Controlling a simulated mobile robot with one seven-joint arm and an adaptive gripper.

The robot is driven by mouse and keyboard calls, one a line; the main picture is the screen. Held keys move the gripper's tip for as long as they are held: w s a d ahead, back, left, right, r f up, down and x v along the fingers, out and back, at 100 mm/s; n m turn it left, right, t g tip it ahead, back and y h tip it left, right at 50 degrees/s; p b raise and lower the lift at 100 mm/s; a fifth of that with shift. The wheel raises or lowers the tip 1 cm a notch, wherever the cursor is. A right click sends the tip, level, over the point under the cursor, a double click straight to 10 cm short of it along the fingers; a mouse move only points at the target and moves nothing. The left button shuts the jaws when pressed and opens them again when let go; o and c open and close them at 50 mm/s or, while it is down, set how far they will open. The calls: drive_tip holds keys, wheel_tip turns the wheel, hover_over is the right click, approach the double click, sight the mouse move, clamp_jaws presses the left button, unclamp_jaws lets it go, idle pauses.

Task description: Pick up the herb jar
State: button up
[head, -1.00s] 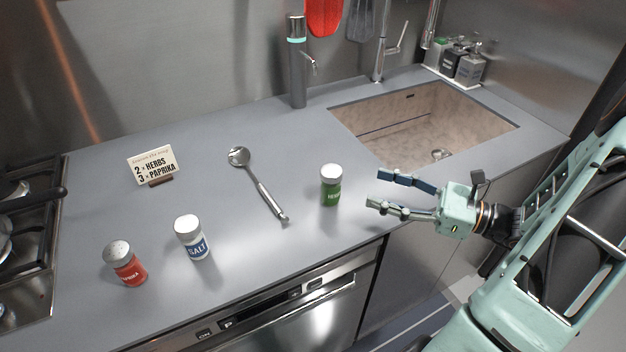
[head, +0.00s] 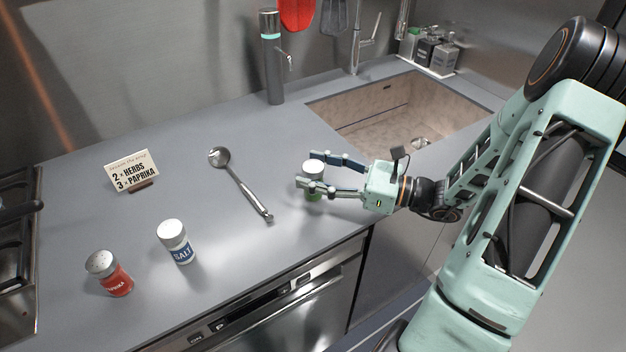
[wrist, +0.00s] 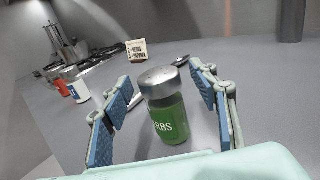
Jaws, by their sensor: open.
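The herb jar (head: 313,183) has a silver-white lid and a green label, and stands upright on the grey counter. In the head view my gripper's fingers partly hide it. In the wrist view the herb jar (wrist: 168,112) stands between the two finger pads, its label reading "RBS". My gripper (head: 318,172) is open, with one finger on each side of the jar. In the wrist view a gap shows between my gripper's (wrist: 165,100) left pad and the jar. The right pad is closer to it; I cannot tell whether it touches.
A ladle (head: 240,183) lies left of the jar. A salt jar (head: 176,242) and a paprika jar (head: 109,274) stand farther left. A card (head: 132,173) reads "2 x herbs, 3 x paprika". The sink (head: 385,115) is behind my gripper. The counter's front edge is close to the jar.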

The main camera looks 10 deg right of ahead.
drive_tip(key=shift+w+a, duration=0.15)
drive_tip(key=shift+a, duration=0.1)
drive_tip(key=shift+c, duration=0.6)
drive_tip(key=c, duration=1.2)
